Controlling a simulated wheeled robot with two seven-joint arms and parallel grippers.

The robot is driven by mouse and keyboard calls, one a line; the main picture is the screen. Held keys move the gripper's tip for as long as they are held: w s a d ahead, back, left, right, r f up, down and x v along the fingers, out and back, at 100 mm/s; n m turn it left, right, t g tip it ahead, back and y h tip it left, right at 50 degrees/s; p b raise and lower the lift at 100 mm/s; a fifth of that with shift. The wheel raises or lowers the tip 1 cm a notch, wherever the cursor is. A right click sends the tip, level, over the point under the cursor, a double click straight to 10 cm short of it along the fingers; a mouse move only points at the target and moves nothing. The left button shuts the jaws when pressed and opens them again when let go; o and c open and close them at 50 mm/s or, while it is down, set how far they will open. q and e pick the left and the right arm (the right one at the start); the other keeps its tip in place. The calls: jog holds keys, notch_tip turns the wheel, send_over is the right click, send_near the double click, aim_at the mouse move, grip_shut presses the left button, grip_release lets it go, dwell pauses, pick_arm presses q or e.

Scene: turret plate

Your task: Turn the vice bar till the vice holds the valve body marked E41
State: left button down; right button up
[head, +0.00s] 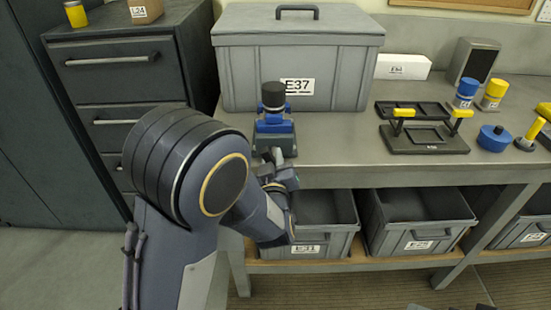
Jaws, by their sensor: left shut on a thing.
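The blue and grey vice (283,143) stands at the front edge of the workbench, before the large grey bin. A dark valve body (273,95) with a round black top stands upright in or on the vice. No E41 mark can be read on it, and I cannot tell whether the jaws touch it. My left gripper (273,162) is at the vice's front, just below it, shut on what appears to be the vice bar. The bar itself is mostly hidden by the gripper. My right gripper is not in view.
A large lidded bin marked E37 (240,70) stands close behind the vice. To the right are a black stand (425,146) with yellow handles, a blue round part (494,138) and blue and yellow cylinders. Open grey bins (415,208) sit on the shelf below.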

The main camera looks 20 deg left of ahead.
pick_arm(q)
jog(key=m, duration=0.3)
jog(key=shift+d+r, duration=0.1)
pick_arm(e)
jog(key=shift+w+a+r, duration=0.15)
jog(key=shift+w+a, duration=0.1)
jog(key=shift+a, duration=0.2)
pick_arm(q)
jog(key=shift+s+d, duration=0.1)
jog(key=c, duration=1.8)
grip_release()
jog(key=o, duration=0.5)
jog(key=shift+s+r, duration=0.15)
jog(key=shift+s, duration=0.05)
jog(key=shift+s+d, duration=0.1)
jog(key=shift+d, duration=0.1)
jog(key=shift+s+d, duration=0.1)
jog(key=shift+s, duration=0.1)
jog(key=v, duration=0.7)
jog(key=shift+s+r, duration=0.2)
jog(key=shift+s, duration=0.1)
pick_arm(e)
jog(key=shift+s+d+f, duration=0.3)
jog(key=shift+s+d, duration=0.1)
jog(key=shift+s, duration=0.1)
